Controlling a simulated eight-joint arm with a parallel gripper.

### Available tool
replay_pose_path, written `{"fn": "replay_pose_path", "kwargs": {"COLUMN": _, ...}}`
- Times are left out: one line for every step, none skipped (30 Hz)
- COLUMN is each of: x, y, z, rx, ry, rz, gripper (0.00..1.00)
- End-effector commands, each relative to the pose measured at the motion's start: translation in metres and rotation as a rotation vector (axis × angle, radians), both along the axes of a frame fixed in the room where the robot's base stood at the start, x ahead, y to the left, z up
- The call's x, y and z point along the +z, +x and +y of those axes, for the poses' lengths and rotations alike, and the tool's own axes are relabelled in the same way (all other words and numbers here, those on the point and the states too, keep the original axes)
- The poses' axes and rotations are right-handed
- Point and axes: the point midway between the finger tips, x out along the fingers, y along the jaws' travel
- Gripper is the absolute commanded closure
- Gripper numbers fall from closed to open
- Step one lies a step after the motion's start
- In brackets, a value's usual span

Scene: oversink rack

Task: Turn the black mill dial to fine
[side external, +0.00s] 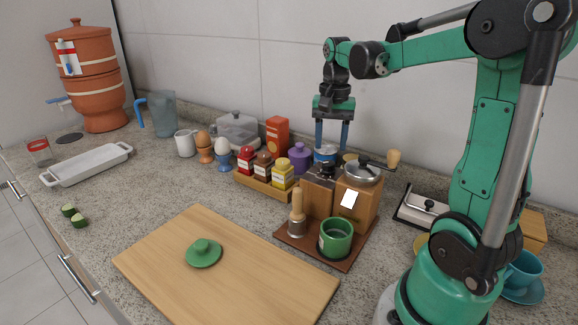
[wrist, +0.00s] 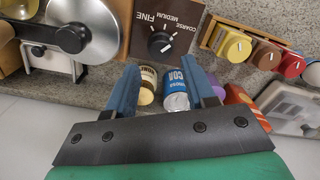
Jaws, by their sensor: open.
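The black mill dial (wrist: 160,44) sits on a dark plate (wrist: 184,22) lettered COARSE, MEDIUM and FINE, upside down in the wrist view. White marks show around the knob; I cannot tell which setting it points to. In the side view the dial (side external: 327,168) is small, on top of a wooden box (side external: 317,197). My gripper (side external: 332,148) points down above and slightly behind the box, apart from the dial. In the wrist view my gripper (wrist: 158,70) is open and empty, the dial just past its fingertips.
A wooden grinder with a crank and metal lid (side external: 363,175) stands right beside the box. A blue-labelled can (wrist: 175,88) and a brown-and-white one (wrist: 147,84) show between the fingers. A rack of spice jars (side external: 263,185) is left. The cutting board (side external: 225,275) has free room.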

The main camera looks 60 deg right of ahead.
Motion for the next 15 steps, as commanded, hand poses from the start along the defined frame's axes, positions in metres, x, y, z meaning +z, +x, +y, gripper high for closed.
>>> {"fn": "replay_pose_path", "kwargs": {"x": -0.006, "y": 0.0, "z": 0.0, "rx": 0.001, "ry": -0.001, "rz": 0.0, "gripper": 0.51}}
{"fn": "replay_pose_path", "kwargs": {"x": -0.01, "y": 0.0, "z": 0.0, "rx": 0.002, "ry": -0.001, "rz": 0.0, "gripper": 0.51}}
{"fn": "replay_pose_path", "kwargs": {"x": -0.016, "y": 0.0, "z": 0.0, "rx": 0.003, "ry": -0.001, "rz": 0.0, "gripper": 0.51}}
{"fn": "replay_pose_path", "kwargs": {"x": -0.019, "y": 0.0, "z": 0.001, "rx": 0.003, "ry": -0.001, "rz": -0.002, "gripper": 0.51}}
{"fn": "replay_pose_path", "kwargs": {"x": -0.023, "y": 0.0, "z": 0.001, "rx": 0.004, "ry": -0.001, "rz": -0.002, "gripper": 0.51}}
{"fn": "replay_pose_path", "kwargs": {"x": -0.028, "y": 0.0, "z": 0.0, "rx": 0.004, "ry": -0.001, "rz": -0.002, "gripper": 0.51}}
{"fn": "replay_pose_path", "kwargs": {"x": -0.032, "y": 0.0, "z": 0.001, "rx": 0.004, "ry": -0.001, "rz": -0.002, "gripper": 0.51}}
{"fn": "replay_pose_path", "kwargs": {"x": -0.034, "y": 0.0, "z": 0.001, "rx": 0.005, "ry": -0.001, "rz": -0.002, "gripper": 0.51}}
{"fn": "replay_pose_path", "kwargs": {"x": -0.038, "y": 0.0, "z": 0.001, "rx": 0.005, "ry": -0.002, "rz": -0.002, "gripper": 0.51}}
{"fn": "replay_pose_path", "kwargs": {"x": -0.04, "y": 0.0, "z": 0.001, "rx": 0.005, "ry": -0.002, "rz": -0.002, "gripper": 0.51}}
{"fn": "replay_pose_path", "kwargs": {"x": -0.042, "y": 0.0, "z": 0.001, "rx": 0.005, "ry": -0.002, "rz": -0.002, "gripper": 0.51}}
{"fn": "replay_pose_path", "kwargs": {"x": -0.044, "y": 0.0, "z": 0.001, "rx": 0.005, "ry": -0.002, "rz": -0.002, "gripper": 0.51}}
{"fn": "replay_pose_path", "kwargs": {"x": -0.045, "y": 0.0, "z": 0.001, "rx": 0.006, "ry": -0.002, "rz": -0.002, "gripper": 0.51}}
{"fn": "replay_pose_path", "kwargs": {"x": -0.046, "y": 0.0, "z": 0.001, "rx": 0.006, "ry": -0.002, "rz": -0.002, "gripper": 0.51}}
{"fn": "replay_pose_path", "kwargs": {"x": -0.046, "y": 0.0, "z": 0.001, "rx": 0.006, "ry": -0.002, "rz": -0.002, "gripper": 0.51}}
